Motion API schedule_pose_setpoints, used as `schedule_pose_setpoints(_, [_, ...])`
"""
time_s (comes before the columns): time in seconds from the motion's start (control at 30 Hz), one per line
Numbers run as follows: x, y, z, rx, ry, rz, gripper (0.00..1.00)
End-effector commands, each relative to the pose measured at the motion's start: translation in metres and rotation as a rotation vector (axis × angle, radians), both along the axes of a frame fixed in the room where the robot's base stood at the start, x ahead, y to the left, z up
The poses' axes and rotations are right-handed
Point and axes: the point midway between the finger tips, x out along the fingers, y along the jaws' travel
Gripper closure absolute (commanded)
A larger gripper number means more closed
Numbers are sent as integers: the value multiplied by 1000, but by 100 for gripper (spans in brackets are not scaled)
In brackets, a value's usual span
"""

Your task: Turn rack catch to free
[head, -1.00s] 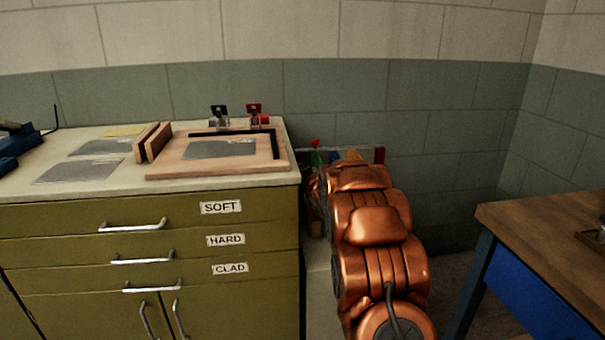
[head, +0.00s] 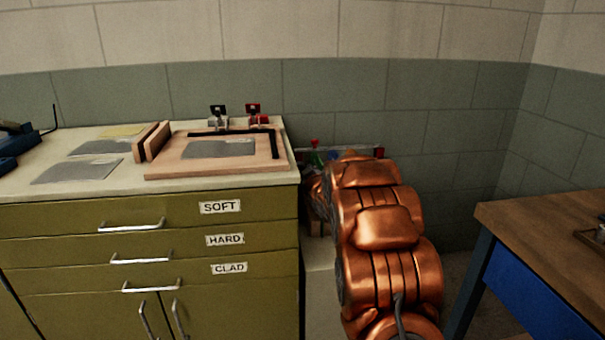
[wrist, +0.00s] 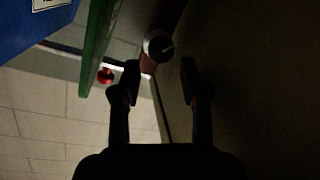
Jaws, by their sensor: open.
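My gripper (wrist: 160,82) is open and empty in the wrist view, its two dark fingers apart. A round dark knob (wrist: 158,45) with a pale rim and a light line across its face lies just beyond the fingertips, between them and closer to the left finger; it looks like the rack catch. No label on it is readable. A dark red piece (wrist: 148,65) sits beside the knob. In the head view, my copper arm covers most of the rack (head: 380,152), leaving its red end and part of a pale rail visible. My gripper is hidden there.
A green upright piece (wrist: 98,42), a blue panel (wrist: 30,28) and a red ball (wrist: 105,75) lie left of the knob in the wrist view. The olive cabinet (head: 230,285) stands left of my arm, and a wooden bench (head: 545,225) stands right.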

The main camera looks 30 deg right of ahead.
Motion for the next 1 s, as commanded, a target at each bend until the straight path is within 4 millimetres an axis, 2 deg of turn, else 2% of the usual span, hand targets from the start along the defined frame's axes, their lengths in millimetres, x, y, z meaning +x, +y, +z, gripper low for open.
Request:
schedule_pose_setpoints(0.3, [-41, 12, 5, 1, 4, 0, 56])
schedule_pose_setpoints(0.53, [-65, 19, 10, 0, 4, -1, 56])
schedule_pose_setpoints(0.73, [-76, 22, 10, 2, 6, -1, 56])
schedule_pose_setpoints(1.0, [-77, 22, 10, 1, 4, 0, 56])
